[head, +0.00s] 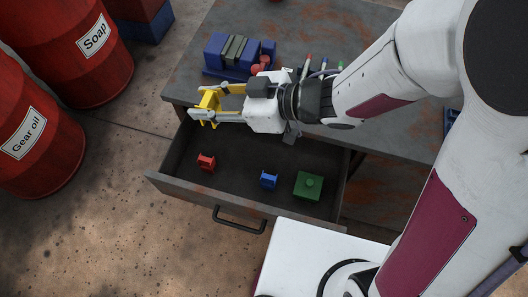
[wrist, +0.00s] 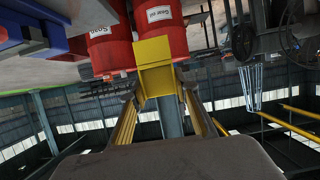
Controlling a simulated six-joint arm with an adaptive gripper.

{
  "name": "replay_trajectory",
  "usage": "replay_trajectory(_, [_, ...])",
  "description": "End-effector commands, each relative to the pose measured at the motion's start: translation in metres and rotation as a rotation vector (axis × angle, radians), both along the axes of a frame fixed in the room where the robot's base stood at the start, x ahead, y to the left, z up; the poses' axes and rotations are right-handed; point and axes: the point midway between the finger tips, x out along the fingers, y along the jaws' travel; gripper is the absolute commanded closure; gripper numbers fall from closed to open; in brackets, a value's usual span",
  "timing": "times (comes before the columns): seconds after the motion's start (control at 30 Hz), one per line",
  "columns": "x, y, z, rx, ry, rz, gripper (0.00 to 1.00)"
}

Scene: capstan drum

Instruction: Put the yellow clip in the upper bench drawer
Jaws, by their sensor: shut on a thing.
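The yellow clip (head: 209,103) is held between the fingers of my gripper (head: 204,103), which is shut on it. In the wrist view the yellow clip (wrist: 154,66) sits between the fingertips (wrist: 160,92). In the head view the gripper points left, over the left rear part of the open drawer (head: 238,164). I cannot tell exactly how high the clip is above it. The drawer is pulled out from the grey bench (head: 190,78) and has a dark handle (head: 238,221). Part of its back is hidden by my gripper and arm.
In the drawer lie a red clip (head: 206,163), a blue clip (head: 268,180) and a green block (head: 308,186). The drawer's left end looks free. A blue holder (head: 238,52) and several pens stand on the bench. Red drums (head: 88,50) stand at left.

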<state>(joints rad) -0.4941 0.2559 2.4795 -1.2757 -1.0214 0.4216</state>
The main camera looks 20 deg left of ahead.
Motion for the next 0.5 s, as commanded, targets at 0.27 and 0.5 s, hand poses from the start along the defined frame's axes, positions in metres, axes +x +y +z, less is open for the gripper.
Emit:
replay_trajectory(0.27, [0.002,-0.001,-0.022,-0.001,0.005,-0.005,0.87])
replay_trajectory(0.5, [0.002,-0.001,-0.048,-0.003,0.008,-0.005,0.87])
